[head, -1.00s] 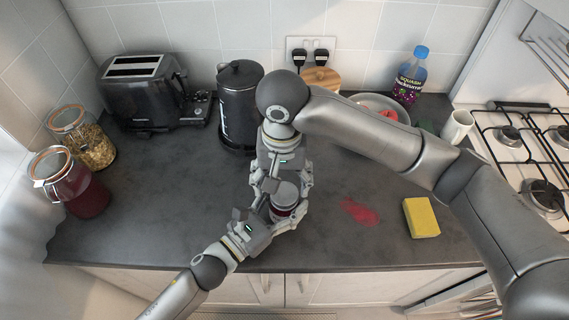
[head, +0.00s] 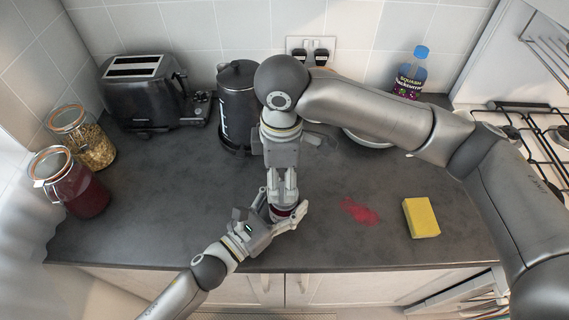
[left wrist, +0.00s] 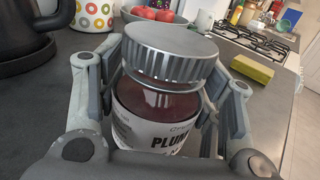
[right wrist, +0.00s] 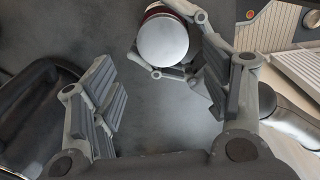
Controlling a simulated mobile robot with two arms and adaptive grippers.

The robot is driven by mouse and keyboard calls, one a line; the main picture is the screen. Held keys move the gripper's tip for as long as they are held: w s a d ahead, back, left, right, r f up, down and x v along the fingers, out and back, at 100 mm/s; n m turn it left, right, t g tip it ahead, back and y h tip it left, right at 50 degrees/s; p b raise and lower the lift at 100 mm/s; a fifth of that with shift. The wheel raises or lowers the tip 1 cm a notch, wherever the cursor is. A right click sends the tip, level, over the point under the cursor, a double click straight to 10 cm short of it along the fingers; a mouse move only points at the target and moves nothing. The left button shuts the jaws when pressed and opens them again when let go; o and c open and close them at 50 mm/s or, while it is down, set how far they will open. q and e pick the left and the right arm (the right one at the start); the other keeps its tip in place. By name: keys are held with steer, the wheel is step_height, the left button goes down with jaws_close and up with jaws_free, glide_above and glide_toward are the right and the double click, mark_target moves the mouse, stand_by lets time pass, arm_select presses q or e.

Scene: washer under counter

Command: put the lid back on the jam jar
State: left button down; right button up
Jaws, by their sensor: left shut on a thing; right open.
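The jam jar (left wrist: 150,125) is upright in my left gripper (head: 271,216), shut around its sides. The left wrist view shows dark red jam and a white "PLUM" label. The ribbed silver lid (left wrist: 170,50) sits over the jar's mouth, with a strip of glass neck showing below its rim. I cannot tell whether it is screwed tight. My right gripper (head: 283,192) is above the jar and hides most of it in the head view. In the right wrist view it is open and empty, with the lid (right wrist: 163,42) beyond its fingertips, nearer the right finger.
A red spill (head: 359,211) and a yellow sponge (head: 421,217) lie to the right. A black kettle (head: 238,105) and toaster (head: 143,90) stand behind. Two storage jars (head: 70,182) stand at the left. The hob (head: 520,135) is at far right. The counter's left middle is clear.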

mark_target(285, 206)
steer(key=n, duration=0.4)
steer(key=shift+r+n, duration=0.35)
steer(key=shift+n, duration=0.05)
steer(key=n, duration=0.6)
steer(key=shift+d+r, duration=0.1)
steer(key=shift+r, duration=0.25)
steer(key=n, duration=0.6)
steer(key=shift+s+d+r, duration=0.1)
steer(key=shift+r, duration=0.25)
steer(key=n, duration=0.5)
steer(key=shift+d+r+n, duration=0.1)
steer(key=shift+r+n, duration=0.2)
steer(key=shift+f, duration=0.1)
steer(key=shift+f, duration=3.9)
steer(key=shift+c, duration=0.5)
